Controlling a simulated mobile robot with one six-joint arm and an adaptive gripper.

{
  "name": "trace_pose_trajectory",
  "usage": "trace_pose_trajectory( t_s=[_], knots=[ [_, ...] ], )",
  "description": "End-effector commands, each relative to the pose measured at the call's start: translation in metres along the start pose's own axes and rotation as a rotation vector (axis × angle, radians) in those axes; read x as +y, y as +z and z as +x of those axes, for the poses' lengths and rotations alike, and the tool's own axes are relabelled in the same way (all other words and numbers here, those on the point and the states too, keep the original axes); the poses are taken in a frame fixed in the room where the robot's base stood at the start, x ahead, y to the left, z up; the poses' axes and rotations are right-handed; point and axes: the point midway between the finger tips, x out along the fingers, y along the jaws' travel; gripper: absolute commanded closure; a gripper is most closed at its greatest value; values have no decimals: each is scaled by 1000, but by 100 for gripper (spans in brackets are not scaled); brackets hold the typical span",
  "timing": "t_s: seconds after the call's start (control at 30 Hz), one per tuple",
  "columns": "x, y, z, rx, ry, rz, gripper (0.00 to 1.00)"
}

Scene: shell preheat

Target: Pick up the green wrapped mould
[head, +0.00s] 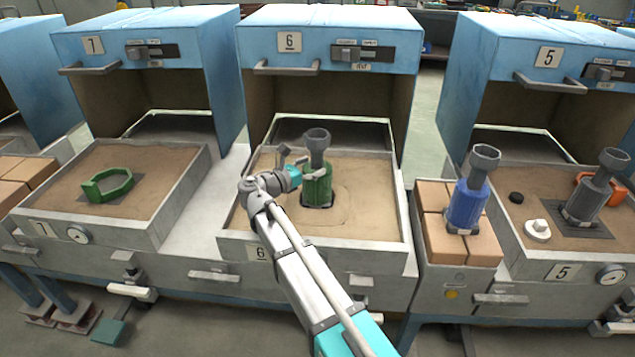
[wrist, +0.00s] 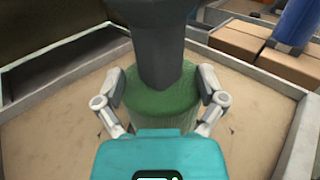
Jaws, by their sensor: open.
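The green wrapped mould (head: 318,186) stands upright in the sand tray of station 6, with a dark grey funnel-shaped neck rising from its top. In the wrist view the mould's green body (wrist: 160,108) is straight ahead, below the grey neck. My gripper (head: 308,175) is at the mould's upper body. In the wrist view my gripper (wrist: 162,92) is open, with one finger on each side of the green body. I cannot tell whether either finger touches it. The mould's lower part is partly hidden behind my gripper in the wrist view.
A blue mould (head: 467,204) stands on bricks (head: 435,240) to the right. A grey mould (head: 590,195) stands in tray 5. A green clamp ring (head: 107,184) lies in tray 7. The blue hood (head: 330,40) of station 6 overhangs behind.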

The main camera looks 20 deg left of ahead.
Motion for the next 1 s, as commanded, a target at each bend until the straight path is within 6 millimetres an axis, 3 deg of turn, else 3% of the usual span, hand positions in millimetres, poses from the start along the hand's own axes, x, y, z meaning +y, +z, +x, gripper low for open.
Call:
trace_pose_trajectory(
  t_s=[0.2, 0.77, 1.0],
  knots=[
    [0, 0, 16, 0, 0, 0, 10],
    [0, 0, 17, 0, 0, 0, 10],
    [0, 0, 17, 0, 0, 0, 55]
  ],
)
